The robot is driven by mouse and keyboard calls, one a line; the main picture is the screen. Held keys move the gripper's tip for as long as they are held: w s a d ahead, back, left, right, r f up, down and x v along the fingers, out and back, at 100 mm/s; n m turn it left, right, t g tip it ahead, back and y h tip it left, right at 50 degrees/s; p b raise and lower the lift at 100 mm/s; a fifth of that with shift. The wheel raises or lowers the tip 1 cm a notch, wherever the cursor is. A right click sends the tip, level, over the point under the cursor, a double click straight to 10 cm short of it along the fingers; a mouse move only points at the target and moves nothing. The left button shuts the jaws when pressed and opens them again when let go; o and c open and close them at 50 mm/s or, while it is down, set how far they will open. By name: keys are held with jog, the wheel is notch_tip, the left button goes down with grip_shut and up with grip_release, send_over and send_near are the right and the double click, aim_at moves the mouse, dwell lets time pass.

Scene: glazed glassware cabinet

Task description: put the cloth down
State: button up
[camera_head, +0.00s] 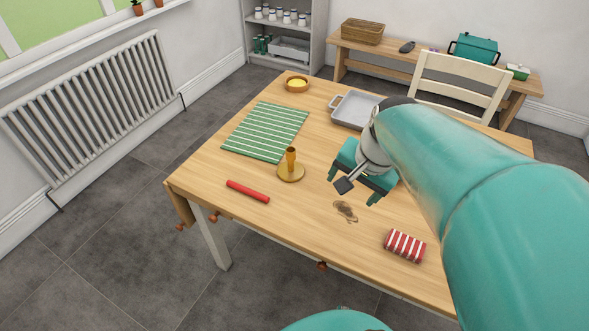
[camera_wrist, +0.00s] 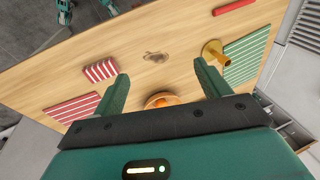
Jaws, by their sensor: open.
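The cloth (camera_head: 404,246), red with white stripes and folded into a small bundle, lies on the wooden table (camera_head: 300,218) near its front edge. It also shows in the wrist view (camera_wrist: 101,70), left of the left finger and apart from it. My gripper (camera_head: 352,188) is above the table, behind a dark brown stain (camera_head: 346,211). The stain (camera_wrist: 156,57) lies beyond the fingertips.
A brass candle holder (camera_head: 291,172), red stick (camera_head: 248,191), green striped mat (camera_head: 266,131), bowl (camera_head: 296,84) and grey tray (camera_head: 353,109) are on the table. A red striped mat (camera_wrist: 74,107) and orange round object (camera_wrist: 161,100) show in the wrist view. A chair (camera_head: 460,83) stands behind.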

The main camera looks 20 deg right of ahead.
jog(key=s+a+r+n+t, duration=0.2)
jog(key=a+r+n, duration=0.3)
jog(key=a+n, duration=0.5)
jog(key=shift+s+a+r+n, duration=0.2)
jog(key=shift+s+a+n, duration=0.1)
jog(key=shift+s+a, duration=0.45)
jog(key=c, duration=0.9)
jog(key=shift+d, duration=0.1)
